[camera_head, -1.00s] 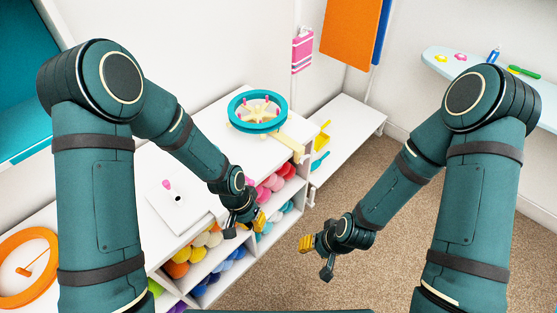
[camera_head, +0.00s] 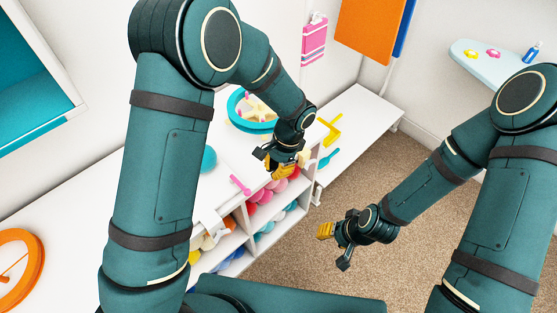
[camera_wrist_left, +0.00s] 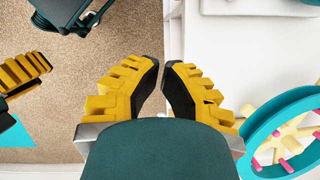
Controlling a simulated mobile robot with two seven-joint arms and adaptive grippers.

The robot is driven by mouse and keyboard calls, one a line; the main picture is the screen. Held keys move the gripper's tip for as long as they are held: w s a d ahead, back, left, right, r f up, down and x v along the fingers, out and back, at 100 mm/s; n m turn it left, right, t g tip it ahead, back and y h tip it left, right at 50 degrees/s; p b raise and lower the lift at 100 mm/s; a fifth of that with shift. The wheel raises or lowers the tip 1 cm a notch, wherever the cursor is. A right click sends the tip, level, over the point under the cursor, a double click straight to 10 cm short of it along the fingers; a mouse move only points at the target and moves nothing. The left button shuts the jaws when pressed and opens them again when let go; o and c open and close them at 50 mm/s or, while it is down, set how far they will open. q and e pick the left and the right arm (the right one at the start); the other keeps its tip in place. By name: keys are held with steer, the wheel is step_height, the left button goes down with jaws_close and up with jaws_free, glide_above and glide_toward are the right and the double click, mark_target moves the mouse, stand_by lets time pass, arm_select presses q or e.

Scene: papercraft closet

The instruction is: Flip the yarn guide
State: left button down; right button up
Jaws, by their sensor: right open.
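A teal ring-shaped wheel (camera_head: 238,112) with cream spokes and pink pegs lies on the white shelf unit, partly behind my left arm. It also shows at the right of the left wrist view (camera_wrist_left: 262,130). A small cream piece, probably the yarn guide (camera_head: 304,158), shows at the shelf's edge beside my left gripper; the rest is hidden. My left gripper (camera_head: 284,170) is above the shelf's front edge. In the left wrist view its fingertips (camera_wrist_left: 163,62) are close together with nothing visible between them. My right gripper (camera_head: 328,231) is open and empty over the carpet.
Yarn balls (camera_head: 262,200) fill the cubbies under the white top. A pink stick (camera_head: 240,184) and a teal ball (camera_head: 208,158) lie on top. A lower white bench (camera_head: 365,115) holds yellow and teal tools. An orange wheel (camera_head: 38,260) is at left. Carpet (camera_head: 320,195) is free.

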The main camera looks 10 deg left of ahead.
arm_select(q)
steer(key=s+a+f, duration=0.3)
steer(key=f, duration=0.1)
steer(key=shift+a+f+b, duration=0.25)
steer(key=shift+a+b, duration=0.15)
steer(key=shift+b, duration=0.05)
arm_select(e)
steer(key=shift+f, duration=0.55)
arm_select(q)
steer(key=shift+s, duration=0.2)
arm_select(e)
steer(key=shift+a, duration=0.1)
arm_select(q)
steer(key=shift+s+a+m, duration=0.1)
steer(key=shift+s+m, duration=0.1)
steer(key=shift+m, duration=0.2)
arm_select(e)
steer(key=shift+a+f, duration=0.1)
steer(key=shift+a, duration=0.3)
